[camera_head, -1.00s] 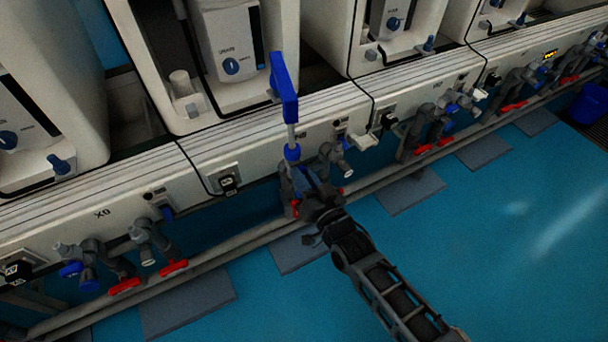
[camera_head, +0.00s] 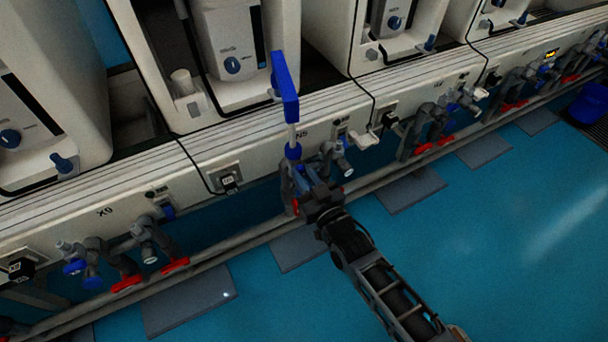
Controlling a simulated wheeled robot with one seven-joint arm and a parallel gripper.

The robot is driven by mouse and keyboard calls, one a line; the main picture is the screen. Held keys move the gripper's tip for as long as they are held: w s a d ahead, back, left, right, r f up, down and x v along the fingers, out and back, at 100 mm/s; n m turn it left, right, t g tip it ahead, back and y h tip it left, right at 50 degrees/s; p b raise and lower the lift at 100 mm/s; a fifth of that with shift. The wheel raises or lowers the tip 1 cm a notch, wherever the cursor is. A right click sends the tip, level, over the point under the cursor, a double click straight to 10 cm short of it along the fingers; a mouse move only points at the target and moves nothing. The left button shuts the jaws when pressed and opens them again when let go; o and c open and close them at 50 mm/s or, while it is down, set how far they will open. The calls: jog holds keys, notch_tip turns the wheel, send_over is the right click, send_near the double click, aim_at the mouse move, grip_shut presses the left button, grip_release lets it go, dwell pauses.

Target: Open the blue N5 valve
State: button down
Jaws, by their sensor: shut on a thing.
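The N5 label (camera_head: 301,135) is on the pale front panel in the middle of the head view. My gripper (camera_head: 299,172) is at the pipes just below this label, reaching in from the lower right. It is shut on the blue N5 valve, which it mostly hides, so the valve's handle angle cannot be told. A grey tap (camera_head: 341,158) is close on the right of my gripper.
Red-handled pipes and blue valves (camera_head: 75,267) stand at the X0 station on the left. More red-handled pipes (camera_head: 425,146) are on the right. A long rail runs below the panels. The blue floor (camera_head: 480,230) is clear at right, with a blue bin (camera_head: 590,103) at the far right.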

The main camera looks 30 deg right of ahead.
jog(key=c, duration=1)
grip_release()
jog(key=shift+c, duration=0.2)
jog(key=shift+s, duration=0.1)
jog(key=s+p, duration=0.1)
jog(key=s, duration=0.6)
jog(key=shift+s, duration=0.3)
